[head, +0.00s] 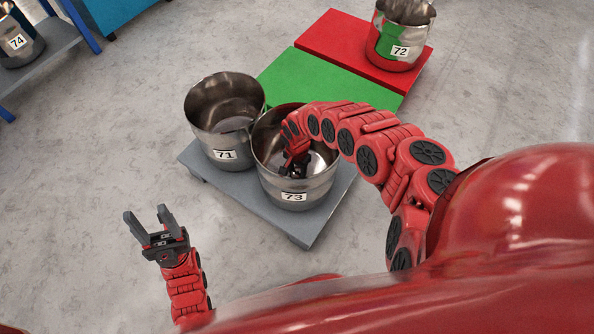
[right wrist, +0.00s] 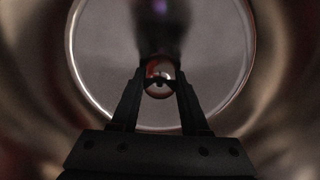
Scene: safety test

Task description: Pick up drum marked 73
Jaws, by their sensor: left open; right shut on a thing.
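The drum marked 73 (head: 294,190) is an open, shiny metal drum, upright at the front of a low grey platform. My right arm reaches over its rim, and my right gripper (head: 293,172) is down inside it. In the right wrist view, the gripper's fingers (right wrist: 158,88) close in on a small shiny round knob (right wrist: 158,76) within the drum's round wall. Whether the knob is part of the drum is hard to tell. My left gripper (head: 150,222) is open and empty over the floor, left of the platform.
The drum marked 71 (head: 222,145) stands close beside it on the grey platform (head: 228,187). Behind are a green mat (head: 300,80) and a red mat (head: 330,40) with the drum marked 72 (head: 392,50). The drum marked 74 (head: 20,50) sits on a shelf at far left.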

